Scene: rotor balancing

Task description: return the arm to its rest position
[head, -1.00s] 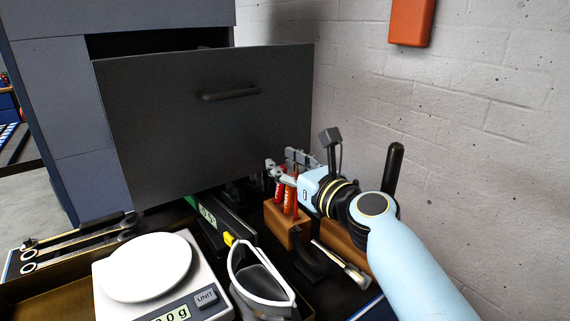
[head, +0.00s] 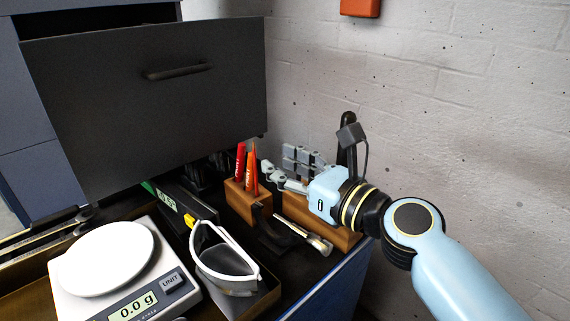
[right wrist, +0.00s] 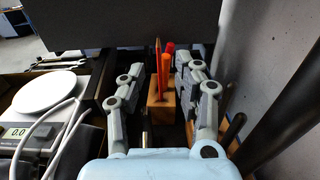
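My right arm comes in from the lower right in the head view. Its gripper (head: 283,170) is above a wooden block, beside a pen holder. In the right wrist view the gripper (right wrist: 150,85) shows its two fingers spread apart with nothing held between them. The wooden pen holder (head: 247,203) with red and orange markers (head: 251,168) stands just left of the gripper in the head view. In the right wrist view the holder (right wrist: 161,113) appears beyond the fingers, apart from them. My left gripper is not in view.
A dark open drawer (head: 150,100) hangs over the bench at the left. A white scale (head: 125,275) reading 0.0 g and safety glasses (head: 225,262) lie in front. Wrenches (right wrist: 58,63) lie at the far left. A brick wall (head: 460,110) stands close behind the arm.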

